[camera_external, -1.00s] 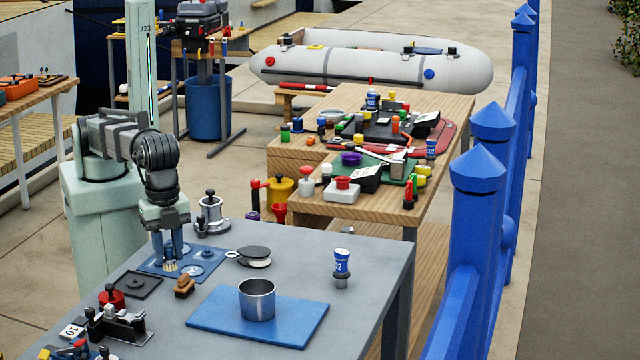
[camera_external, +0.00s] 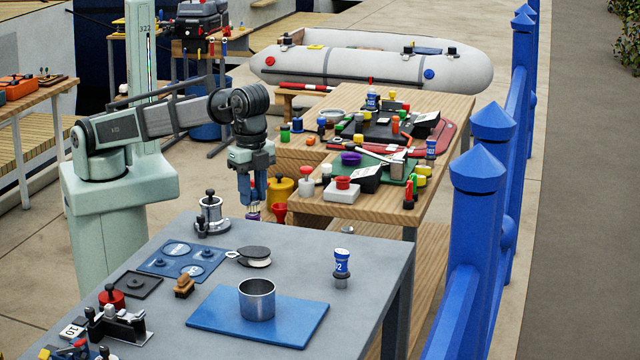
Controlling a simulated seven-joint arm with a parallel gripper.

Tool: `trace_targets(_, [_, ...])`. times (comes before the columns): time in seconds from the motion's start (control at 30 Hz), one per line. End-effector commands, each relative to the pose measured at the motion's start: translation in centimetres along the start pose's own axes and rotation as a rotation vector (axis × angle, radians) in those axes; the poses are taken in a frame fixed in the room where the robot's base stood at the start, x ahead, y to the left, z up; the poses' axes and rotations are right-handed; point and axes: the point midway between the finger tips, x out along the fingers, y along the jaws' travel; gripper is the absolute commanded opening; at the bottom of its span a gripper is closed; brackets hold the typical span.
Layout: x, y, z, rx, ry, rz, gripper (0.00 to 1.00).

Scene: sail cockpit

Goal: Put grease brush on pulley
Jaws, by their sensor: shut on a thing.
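My gripper (camera_external: 252,194), with blue fingers, is shut on the grease brush (camera_external: 252,208).
A cluttered wooden table (camera_external: 345,208) stands behind.

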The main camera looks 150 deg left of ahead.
Motion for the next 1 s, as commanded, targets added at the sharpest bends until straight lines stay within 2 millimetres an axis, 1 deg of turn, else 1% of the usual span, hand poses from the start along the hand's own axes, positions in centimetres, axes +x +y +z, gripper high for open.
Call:
trace_targets(0.03, [0.2, 0.1, 0.6, 0.033, 0.000, 0.000, 0.02])
trace_targets(0.07, [0.2, 0.1, 0.7, 0.054, 0.000, 0.000, 0.02])
trace_targets(0.2, [0.2, 0.1, 0.9, 0.137, 0.000, -0.001, 0.02])
trace_targets(0.37, [0.5, 0.1, 0.9, 0.186, 0.000, -0.001, 0.02])
trace_targets(0.47, [1.4, 0.1, 0.9, 0.193, -0.002, 0.000, 0.02])
trace_targets(0.73, [5.6, 0.1, 1.0, 0.192, -0.002, 0.000, 0.02])
trace_targets(1.0, [7.6, 0.1, 0.9, 0.192, -0.001, -0.001, 0.02])
